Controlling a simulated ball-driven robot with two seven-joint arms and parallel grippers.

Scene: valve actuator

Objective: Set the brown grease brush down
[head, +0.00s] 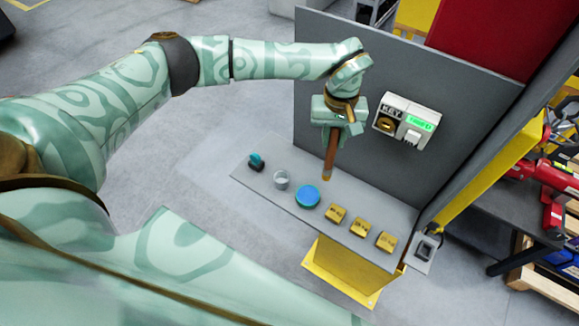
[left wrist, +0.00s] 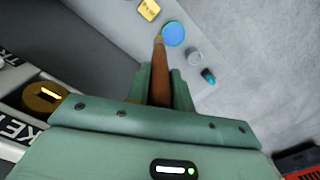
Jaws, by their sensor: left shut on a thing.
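The brown grease brush (head: 329,158) is a thin brown stick held in my left gripper (head: 338,128). It points down with its tip above the grey bench, close to the blue round lid or tin. In the left wrist view the brush (left wrist: 160,80) runs out between the two green fingers of the left gripper (left wrist: 160,88), which are shut on it. Its lighter tip shows beside the blue disc. My right gripper is in neither view.
The narrow bench (head: 300,161) carries a teal-and-black item (head: 256,162), a clear cup (head: 281,180), a blue disc (head: 307,196) and yellow blocks (head: 360,228). Behind stands a grey panel (head: 400,70) with a KEY box (head: 405,122). A small dark-faced switch (head: 427,250) sits at the right end.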

